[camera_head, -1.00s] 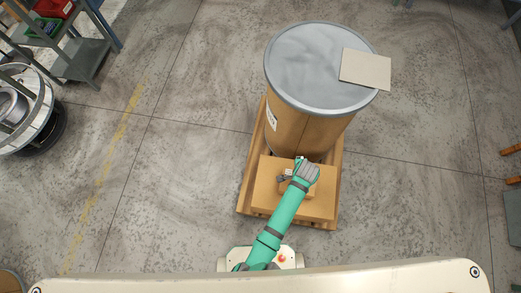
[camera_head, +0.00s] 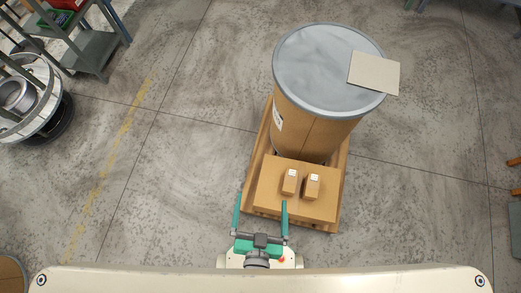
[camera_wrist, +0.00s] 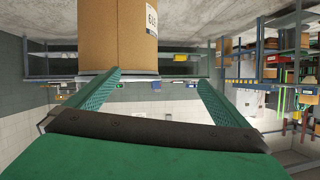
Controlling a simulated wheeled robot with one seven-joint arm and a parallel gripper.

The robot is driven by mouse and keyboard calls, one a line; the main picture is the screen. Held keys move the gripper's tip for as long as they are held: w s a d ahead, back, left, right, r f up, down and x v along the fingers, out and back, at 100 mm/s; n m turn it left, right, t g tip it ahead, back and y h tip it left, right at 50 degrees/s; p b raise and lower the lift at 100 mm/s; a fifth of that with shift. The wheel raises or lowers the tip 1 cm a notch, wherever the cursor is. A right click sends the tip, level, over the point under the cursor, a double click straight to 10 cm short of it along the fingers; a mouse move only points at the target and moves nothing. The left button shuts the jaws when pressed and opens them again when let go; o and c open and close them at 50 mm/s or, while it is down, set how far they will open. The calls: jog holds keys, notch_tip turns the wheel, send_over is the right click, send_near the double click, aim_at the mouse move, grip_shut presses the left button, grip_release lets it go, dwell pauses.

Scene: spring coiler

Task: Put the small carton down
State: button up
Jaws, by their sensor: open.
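Two small brown cartons stand side by side on top of a larger flat carton, each with a white label: a left small carton (camera_head: 291,181) and a right small carton (camera_head: 312,185). Which one the task means cannot be told. The larger carton (camera_head: 265,197) lies on a pallet in front of the drum. My gripper (camera_head: 262,199) is open and empty, with its two green fingers apart, just in front and to the left of the small cartons. In the wrist view, my gripper (camera_wrist: 160,80) also shows empty; the small cartons are not seen there.
A tall brown drum (camera_head: 310,130) with a grey lid stands on the wooden pallet (camera_head: 252,172); a flat board (camera_head: 374,72) lies on the lid. The drum (camera_wrist: 115,35) appears upside down in the wrist view. Shelving and a round reel stand far left. Floor beside the pallet is clear.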

notch_tip(320, 180, up, 8)
jog(key=s+n+t+y, duration=0.1)
jog(key=s+n, duration=0.1)
jog(key=shift+a+f+n+t, duration=0.15)
jog(key=shift+f+n+t, duration=0.1)
jog(key=shift+n+t, duration=0.15)
